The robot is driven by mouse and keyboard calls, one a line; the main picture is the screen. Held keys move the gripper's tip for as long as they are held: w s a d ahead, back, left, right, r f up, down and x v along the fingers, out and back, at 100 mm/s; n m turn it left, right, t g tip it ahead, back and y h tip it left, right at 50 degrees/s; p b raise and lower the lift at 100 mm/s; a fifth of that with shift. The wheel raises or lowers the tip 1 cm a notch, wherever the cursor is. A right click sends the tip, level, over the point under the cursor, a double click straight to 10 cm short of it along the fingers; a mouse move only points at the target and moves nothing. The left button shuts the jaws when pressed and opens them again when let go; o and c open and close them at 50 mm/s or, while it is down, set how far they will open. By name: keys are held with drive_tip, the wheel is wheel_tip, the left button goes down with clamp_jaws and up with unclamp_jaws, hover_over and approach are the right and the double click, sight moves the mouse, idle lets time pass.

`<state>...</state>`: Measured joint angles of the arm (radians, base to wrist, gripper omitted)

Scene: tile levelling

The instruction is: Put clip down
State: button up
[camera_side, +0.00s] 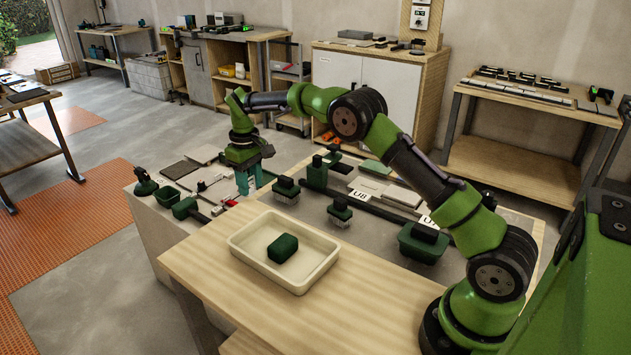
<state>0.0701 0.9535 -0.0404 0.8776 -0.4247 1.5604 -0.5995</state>
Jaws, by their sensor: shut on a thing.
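My gripper (249,186), with teal fingers, points down over the far left part of the grey work surface. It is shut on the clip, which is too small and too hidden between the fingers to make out. Small red and white pieces (230,203) lie just left of the fingertips. I cannot tell whether the fingertips touch the surface.
A cream tray (314,279) with a dark green block (283,248) stands in front. Brushes (286,188) (340,211) stand right of my gripper. A green tub (423,243) stands further right. Grey tiles (181,169) lie behind. The wooden tabletop (215,285) left of the tray is clear.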

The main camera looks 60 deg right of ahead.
drive_tip(key=s+d+r+m, duration=0.2)
drive_tip(key=s+d+r, duration=0.6)
drive_tip(key=d, duration=0.3)
drive_tip(key=n, duration=0.2)
hover_over(379, 236)
wheel_tip(379, 236, down, 12)
drive_tip(key=shift+s+r, duration=0.1)
drive_tip(key=shift+r, duration=0.15)
drive_tip(key=shift+f, duration=2.25)
drive_tip(key=shift+f, duration=0.1)
